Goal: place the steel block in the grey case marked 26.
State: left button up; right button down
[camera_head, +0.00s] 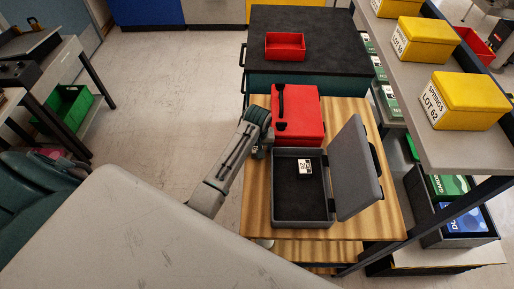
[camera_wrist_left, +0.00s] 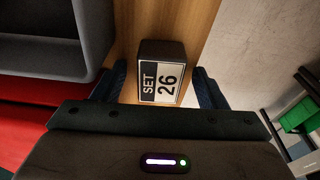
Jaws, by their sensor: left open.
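The grey case (camera_head: 278,205) stands open on the wooden table with its lid raised on the right. Its dark inside holds a white label (camera_head: 305,166) that seems to read 26. A dark block (camera_wrist_left: 162,50) with a white "SET 26" label shows on the wood in the left wrist view, beside the grey case's wall (camera_wrist_left: 55,55). My left gripper (camera_wrist_left: 163,88) is open, with one finger on each side of this block and small gaps. In the head view my left gripper (camera_head: 263,147) is left of the case, and the block is hidden there. My right gripper is out of view.
A closed red case (camera_head: 305,118) stands behind the grey case. A dark cabinet (camera_head: 330,40) with a red bin (camera_head: 285,45) is farther back. A shelf with yellow boxes (camera_head: 465,98) rises at right. Wood is clear in front of the case.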

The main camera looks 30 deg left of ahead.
pick_arm(q)
jog(key=c, duration=1.3)
grip_shut()
jog(key=shift+r, duration=0.1)
